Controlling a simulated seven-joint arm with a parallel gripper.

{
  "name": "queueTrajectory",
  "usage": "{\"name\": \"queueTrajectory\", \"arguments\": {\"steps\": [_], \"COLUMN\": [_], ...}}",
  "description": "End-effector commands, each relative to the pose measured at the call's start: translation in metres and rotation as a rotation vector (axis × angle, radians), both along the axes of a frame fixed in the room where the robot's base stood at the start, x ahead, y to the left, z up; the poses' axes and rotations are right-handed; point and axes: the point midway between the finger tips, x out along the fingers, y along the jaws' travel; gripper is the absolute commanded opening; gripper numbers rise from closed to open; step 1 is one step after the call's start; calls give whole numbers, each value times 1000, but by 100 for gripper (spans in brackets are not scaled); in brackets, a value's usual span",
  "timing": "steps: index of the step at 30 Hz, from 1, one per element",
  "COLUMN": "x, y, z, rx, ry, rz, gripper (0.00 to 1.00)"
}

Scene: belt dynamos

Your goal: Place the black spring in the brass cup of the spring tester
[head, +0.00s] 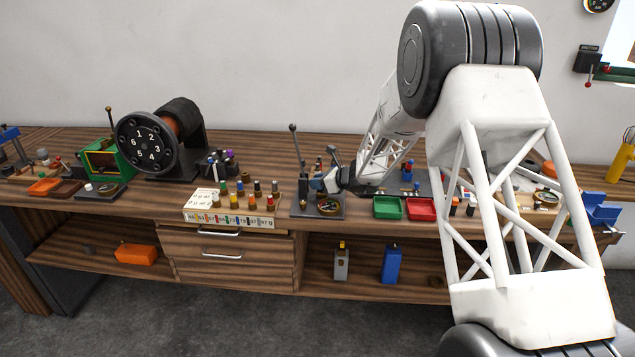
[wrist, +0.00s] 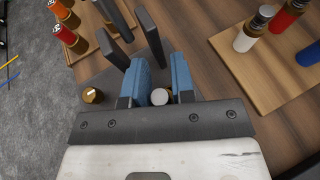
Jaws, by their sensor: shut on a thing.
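The spring tester (head: 303,211) stands on the bench in the head view, with a dark base and upright levers. Its brass cup (head: 329,207) is on the base, just below my gripper. My gripper (head: 325,184) is over the tester, pointing left and down. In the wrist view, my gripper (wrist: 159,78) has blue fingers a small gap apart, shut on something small. I take it to be the black spring, but its shape is hidden or too small to make out. A pale round-topped piece shows between the finger bases.
A wooden block with coloured pegs (head: 232,211) stands left of the tester. A green tray (head: 388,208) and a red tray (head: 421,209) lie to the right. A round numbered dial (head: 146,146) is further left. Upright levers stand close to my fingers.

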Motion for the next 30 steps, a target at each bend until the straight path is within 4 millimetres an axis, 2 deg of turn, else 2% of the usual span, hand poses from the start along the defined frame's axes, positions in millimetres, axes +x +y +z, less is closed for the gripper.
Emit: {"name": "queueTrajectory", "arguments": {"steps": [1, 2, 3, 17, 23, 30], "x": [0, 0, 0, -1, -6, -19], "y": [0, 0, 0, -2, -17, -47], "z": [-1, -1, -1, 3, 10, 23], "rx": [0, 0, 0, 0, 0, 1], "ry": [0, 0, 0, 0, -1, 0], "rz": [0, 0, 0, -1, -2, -2], "gripper": [0, 28, 34, 34, 34, 34]}}
